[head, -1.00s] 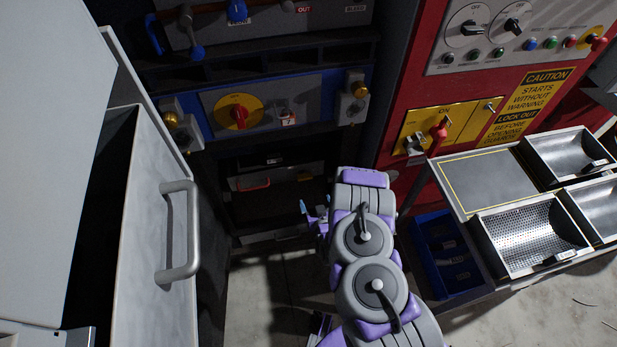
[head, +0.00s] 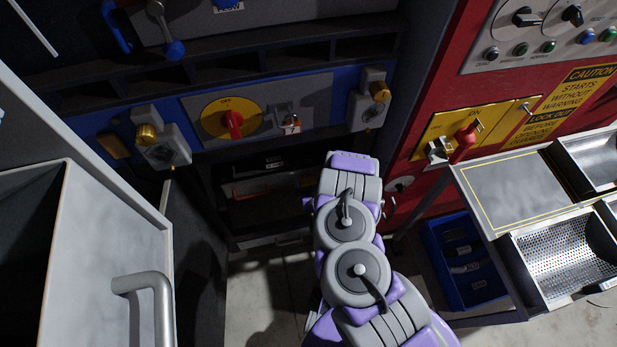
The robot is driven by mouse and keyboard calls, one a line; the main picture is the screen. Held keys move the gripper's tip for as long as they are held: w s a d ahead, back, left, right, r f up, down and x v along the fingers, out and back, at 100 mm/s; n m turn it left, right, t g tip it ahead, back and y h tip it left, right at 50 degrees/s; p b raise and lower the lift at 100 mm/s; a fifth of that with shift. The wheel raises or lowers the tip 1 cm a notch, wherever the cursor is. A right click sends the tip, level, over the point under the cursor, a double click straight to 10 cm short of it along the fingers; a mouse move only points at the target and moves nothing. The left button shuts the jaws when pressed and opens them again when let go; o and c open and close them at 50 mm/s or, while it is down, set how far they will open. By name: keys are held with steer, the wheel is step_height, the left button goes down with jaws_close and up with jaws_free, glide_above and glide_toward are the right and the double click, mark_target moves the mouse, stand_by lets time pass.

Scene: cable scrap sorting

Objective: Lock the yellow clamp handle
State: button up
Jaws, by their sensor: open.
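Two grey clamp blocks with yellow-gold knobs flank the blue panel in the head view. The left yellow knob (head: 145,133) sits on its grey block, and the right yellow knob (head: 380,90) sits on another. I cannot tell from here which one is the clamp handle of the task, or whether either is locked. My gripper (head: 310,204) is mostly hidden behind my grey and purple arm, with only small parts showing at its sides. It is open and lies below the blue panel, apart from both knobs. I see nothing held.
A red rotary switch (head: 232,122) sits between the knobs. A grey door with a handle (head: 150,290) stands at left. At right are a red cabinet (head: 420,140), metal trays (head: 570,255) and a blue bin (head: 465,265). Floor shows below the panel.

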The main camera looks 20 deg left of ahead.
steer(key=shift+w+a+f, duration=0.1)
steer(key=shift+w+a, duration=0.05)
steer(key=shift+a, duration=0.15)
steer(key=shift+d, duration=0.15)
steer(key=shift+d, duration=0.2)
steer(key=c, duration=0.3)
steer(key=shift+a, duration=0.2)
steer(key=c, duration=0.7)
